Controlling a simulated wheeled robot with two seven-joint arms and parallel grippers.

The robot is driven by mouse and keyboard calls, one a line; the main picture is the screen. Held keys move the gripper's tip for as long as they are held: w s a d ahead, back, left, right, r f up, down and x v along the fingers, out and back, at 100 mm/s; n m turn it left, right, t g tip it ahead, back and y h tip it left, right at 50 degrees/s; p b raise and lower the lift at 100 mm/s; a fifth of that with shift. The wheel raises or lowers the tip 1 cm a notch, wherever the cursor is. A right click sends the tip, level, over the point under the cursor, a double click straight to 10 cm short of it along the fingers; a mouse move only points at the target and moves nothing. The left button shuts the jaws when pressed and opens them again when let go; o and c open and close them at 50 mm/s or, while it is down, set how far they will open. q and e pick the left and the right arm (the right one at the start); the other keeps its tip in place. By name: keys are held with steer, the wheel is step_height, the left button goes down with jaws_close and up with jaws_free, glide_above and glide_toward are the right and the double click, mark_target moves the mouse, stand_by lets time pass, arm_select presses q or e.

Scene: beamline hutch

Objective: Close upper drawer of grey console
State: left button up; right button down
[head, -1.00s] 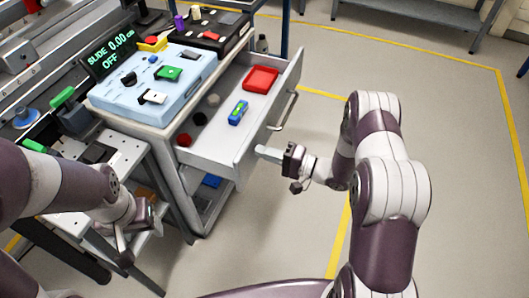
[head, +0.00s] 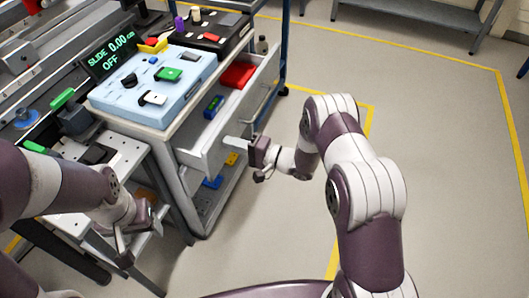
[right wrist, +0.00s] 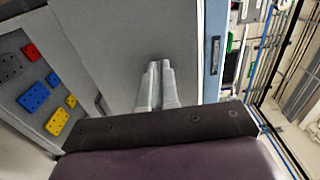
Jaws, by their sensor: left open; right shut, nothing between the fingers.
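The grey console (head: 165,138) stands left of centre in the head view. Its upper drawer (head: 213,155) is partly open, sticking out to the right, with a handle (head: 262,103) on its front. Inside are a red tray (head: 238,75) and a blue-green block (head: 213,107). My right gripper (head: 235,143) is shut and empty, its fingertips at the drawer's front panel; whether they touch is hard to tell. In the right wrist view the shut fingers (right wrist: 155,85) point at a grey panel. My left gripper (head: 137,222) is open, low at the left beside the metal bench.
A light blue control box (head: 165,85) and a black box (head: 212,32) sit on the console top. The lower shelf (head: 205,205) holds coloured blocks, also seen in the right wrist view as a blue block (right wrist: 34,97). The floor at right is clear.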

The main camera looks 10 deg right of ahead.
steer(key=b+x, duration=0.2)
steer(key=x, duration=0.8)
steer(key=shift+w+a, duration=0.15)
steer(key=shift+a, duration=0.05)
steer(key=shift+w+a, duration=0.1)
steer(key=shift+a, duration=0.05)
steer(key=shift+r, duration=0.15)
steer(key=shift+w+r, duration=0.1)
steer(key=shift+r, duration=0.05)
